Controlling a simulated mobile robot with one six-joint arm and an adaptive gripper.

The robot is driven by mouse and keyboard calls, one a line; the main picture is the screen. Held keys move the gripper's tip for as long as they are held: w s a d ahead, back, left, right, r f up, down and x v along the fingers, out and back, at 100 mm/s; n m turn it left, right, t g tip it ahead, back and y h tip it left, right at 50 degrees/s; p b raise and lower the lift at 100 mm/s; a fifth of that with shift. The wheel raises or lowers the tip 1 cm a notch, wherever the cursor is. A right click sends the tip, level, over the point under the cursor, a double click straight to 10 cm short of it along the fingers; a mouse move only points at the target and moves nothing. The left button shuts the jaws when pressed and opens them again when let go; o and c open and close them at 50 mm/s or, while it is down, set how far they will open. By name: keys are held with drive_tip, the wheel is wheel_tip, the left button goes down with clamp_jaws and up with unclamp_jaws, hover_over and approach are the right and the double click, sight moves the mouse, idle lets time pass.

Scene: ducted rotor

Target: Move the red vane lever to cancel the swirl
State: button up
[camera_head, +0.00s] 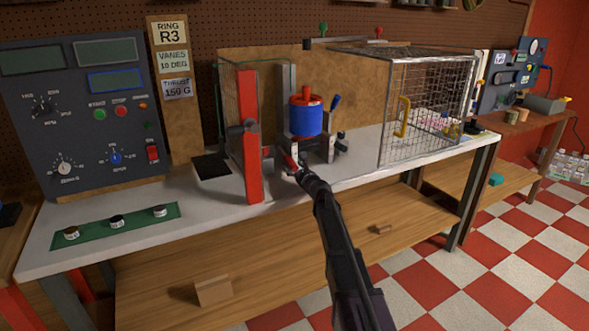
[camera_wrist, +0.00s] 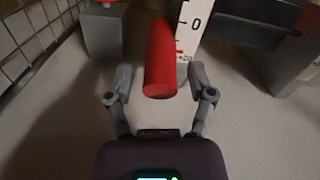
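The red vane lever (camera_wrist: 160,65) shows in the wrist view as a round red handle pointing toward my wrist. It stands in front of a white scale (camera_wrist: 192,22) marked 0 and, lower down, +20; its end is near the lower mark. My gripper (camera_wrist: 160,75) is open, with one finger on each side of the lever and a visible gap on both sides. In the head view my gripper (camera_head: 301,172) is at the lever (camera_head: 289,161), below the blue and red rotor unit (camera_head: 306,116). The exact lever angle is hard to read.
A red upright panel (camera_head: 249,135) stands left of the lever. A wire cage (camera_head: 428,110) with a yellow handle stands to the right. A control panel (camera_head: 85,150) with displays and knobs is at the left. A note reads "RING R3" (camera_head: 168,33).

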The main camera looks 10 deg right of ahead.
idle(0.3)
drive_tip(key=v, duration=1.2)
